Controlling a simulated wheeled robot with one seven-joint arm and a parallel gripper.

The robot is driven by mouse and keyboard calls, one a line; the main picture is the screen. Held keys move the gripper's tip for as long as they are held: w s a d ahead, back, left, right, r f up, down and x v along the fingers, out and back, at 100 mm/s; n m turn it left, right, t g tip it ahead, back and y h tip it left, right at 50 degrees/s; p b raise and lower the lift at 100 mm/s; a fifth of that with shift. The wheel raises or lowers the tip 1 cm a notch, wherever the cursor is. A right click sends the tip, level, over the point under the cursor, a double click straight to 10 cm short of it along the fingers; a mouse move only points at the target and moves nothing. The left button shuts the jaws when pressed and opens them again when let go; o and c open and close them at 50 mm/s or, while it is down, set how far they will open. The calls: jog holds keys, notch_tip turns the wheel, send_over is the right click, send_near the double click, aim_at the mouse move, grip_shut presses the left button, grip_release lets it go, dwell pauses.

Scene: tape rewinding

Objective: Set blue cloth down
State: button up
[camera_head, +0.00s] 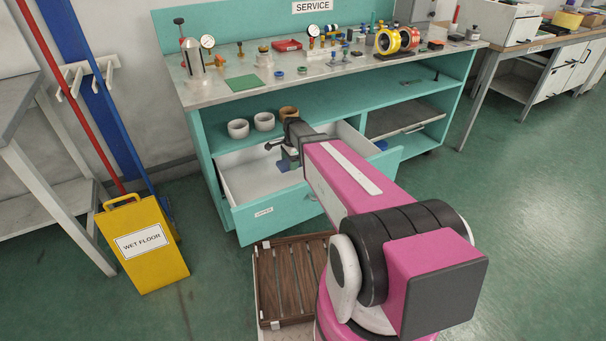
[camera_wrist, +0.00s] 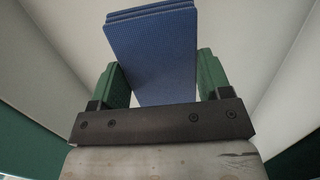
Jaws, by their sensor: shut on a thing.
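The blue cloth (camera_wrist: 152,48) is a folded, layered pad with a ribbed surface in the wrist view. It stands between the two green fingers of my gripper (camera_wrist: 160,78), which is shut on it. In the head view my gripper (camera_head: 287,160) is inside the open drawer (camera_head: 240,182), over its white floor. A small blue patch at the gripper there is probably the cloth, mostly hidden by my arm. I cannot tell whether the cloth touches the drawer floor.
The drawer front (camera_head: 272,212) juts from the teal bench. Several cups (camera_head: 264,121) stand on the shelf behind it. The bench top (camera_head: 225,92) holds gauges and fittings. A yellow wet-floor sign (camera_head: 143,246) stands left.

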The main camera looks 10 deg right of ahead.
jog(key=d+f, duration=0.1)
jog(key=d, duration=0.2)
jog(key=d+f, duration=0.2)
jog(key=w+d+f, duration=0.1)
jog(key=d+f, duration=0.1)
jog(key=d, duration=0.1)
jog(key=shift+w+d+f, duration=0.1)
jog(key=shift+d, duration=0.2)
jog(key=shift+f, duration=2)
jog(key=shift+f, duration=0.15)
jog(key=o, duration=0.9)
jog(key=r, duration=0.4)
jog(key=d+r, duration=0.1)
jog(key=r, duration=0.7)
jog(key=shift+w+d+r, duration=0.15)
jog(key=shift+w, duration=0.05)
